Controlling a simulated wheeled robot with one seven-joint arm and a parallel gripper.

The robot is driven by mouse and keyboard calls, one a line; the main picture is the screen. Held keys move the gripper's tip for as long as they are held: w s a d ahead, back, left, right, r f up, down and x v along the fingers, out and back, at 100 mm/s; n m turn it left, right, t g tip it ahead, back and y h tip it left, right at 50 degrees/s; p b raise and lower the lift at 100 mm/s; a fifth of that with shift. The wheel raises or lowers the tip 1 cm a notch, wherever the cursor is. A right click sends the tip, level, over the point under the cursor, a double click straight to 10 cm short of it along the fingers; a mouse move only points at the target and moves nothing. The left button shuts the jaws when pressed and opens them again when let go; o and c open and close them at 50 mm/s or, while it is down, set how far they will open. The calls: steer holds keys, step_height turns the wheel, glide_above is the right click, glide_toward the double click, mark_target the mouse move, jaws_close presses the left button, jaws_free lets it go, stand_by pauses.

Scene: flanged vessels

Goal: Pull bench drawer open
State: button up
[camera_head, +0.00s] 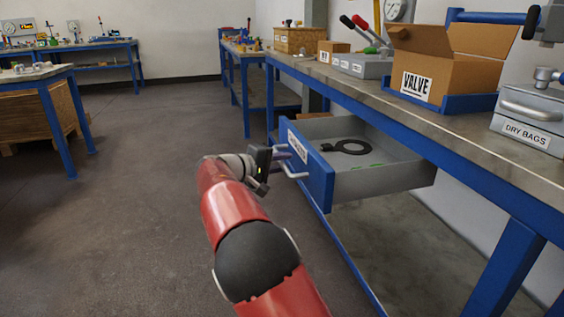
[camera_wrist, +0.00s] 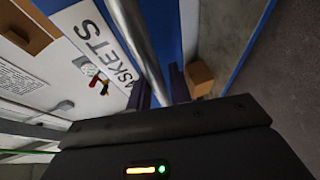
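The bench drawer (camera_head: 319,177) has a blue front and grey walls and stands pulled out from under the workbench.
The workbench (camera_head: 440,128) has blue legs and a lower shelf rail. On it stand an open cardboard box (camera_head: 440,75) marked VALVE and a grey DRY BAGS case (camera_head: 530,120). Open floor (camera_head: 120,200) lies to the left, with other benches further back.

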steer(key=o, duration=0.3)
steer(key=shift+a+r, duration=0.1)
steer(key=v, duration=0.7)
steer(key=shift+s+a, duration=0.2)
steer(key=shift+s, duration=0.05)
